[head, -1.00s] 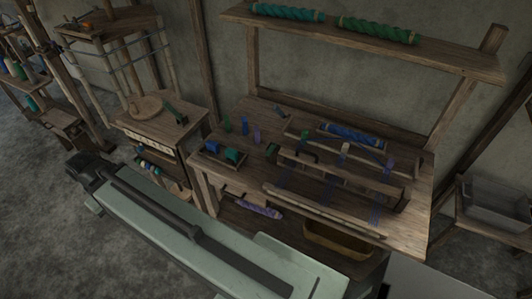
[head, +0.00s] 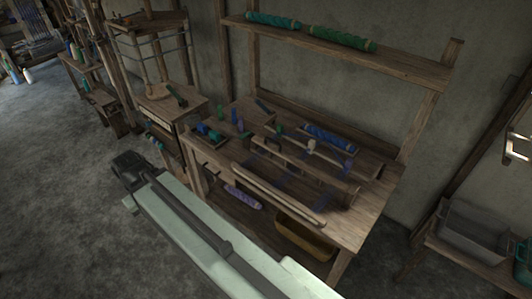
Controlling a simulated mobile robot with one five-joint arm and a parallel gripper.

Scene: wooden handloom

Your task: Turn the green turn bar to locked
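A dark green bar-like piece (head: 179,97) stands tilted on the small side table left of the workbench. I cannot tell if it is the turn bar. Smaller green pieces, one upright (head: 278,129) and one low at the left end (head: 215,135), are on the workbench (head: 375,205). They are too small to tell which turns or how it is set. My pale green body part with a dark end crosses the lower middle. I see no gripper fingers.
A shelf (head: 400,66) with a teal roll (head: 272,20) and a green roll (head: 342,38) is above the workbench. A tan bin (head: 305,238) and a purple roll (head: 243,197) are below it. A grey tub (head: 475,232) stands right.

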